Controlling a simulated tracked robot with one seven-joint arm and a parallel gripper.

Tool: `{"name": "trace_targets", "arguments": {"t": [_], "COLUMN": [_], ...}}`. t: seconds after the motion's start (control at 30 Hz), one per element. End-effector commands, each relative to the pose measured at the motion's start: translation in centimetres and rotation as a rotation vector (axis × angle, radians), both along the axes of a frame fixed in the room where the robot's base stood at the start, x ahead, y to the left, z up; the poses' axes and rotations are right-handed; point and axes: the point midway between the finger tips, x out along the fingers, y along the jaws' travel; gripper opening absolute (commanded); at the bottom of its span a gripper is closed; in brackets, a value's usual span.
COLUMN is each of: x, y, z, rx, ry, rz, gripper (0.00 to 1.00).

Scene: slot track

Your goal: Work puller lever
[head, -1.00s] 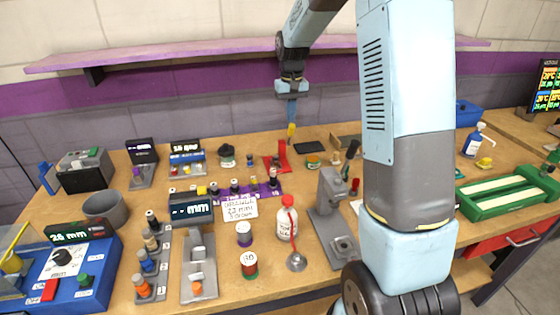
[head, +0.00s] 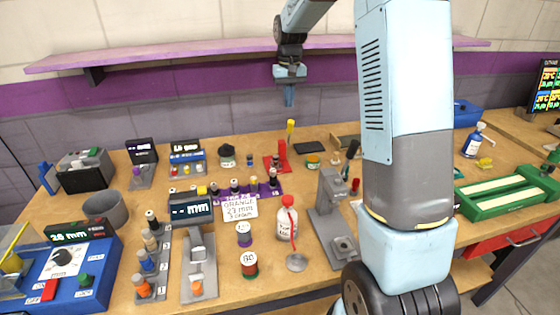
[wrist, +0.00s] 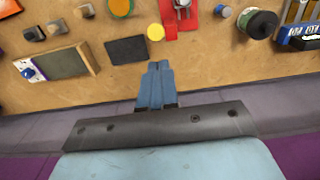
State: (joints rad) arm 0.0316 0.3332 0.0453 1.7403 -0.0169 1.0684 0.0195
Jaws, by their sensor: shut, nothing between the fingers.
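A red device (head: 275,161) stands at the back middle of the bench, with a red upright block at its right. A yellow-tipped upright piece (head: 291,126) rises beside it; I cannot tell whether this is the puller's lever. The wrist view shows the red device (wrist: 181,18) with a metal part on it and the round yellow end (wrist: 155,32) to its lower left. My gripper (head: 289,104) hangs above and behind the yellow tip, apart from it. Its blue fingers (wrist: 158,66) are together and empty, pointing toward the bench.
A black pad (head: 309,147) and an orange-topped tin (head: 312,162) lie right of the red device. A grey press (head: 333,205) stands nearer the front. A purple rack (head: 245,191) with several pins sits in front. A purple shelf (head: 180,55) runs along the wall.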

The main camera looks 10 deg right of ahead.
Motion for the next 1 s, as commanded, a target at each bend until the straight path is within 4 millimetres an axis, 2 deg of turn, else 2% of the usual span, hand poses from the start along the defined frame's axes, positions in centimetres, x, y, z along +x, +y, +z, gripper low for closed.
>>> {"name": "trace_targets", "arguments": {"t": [1.0], "x": [2.5], "y": [0.0], "z": [4.0], "rx": [0.000], "ry": [0.000], "rz": [0.000], "gripper": [0.00]}}
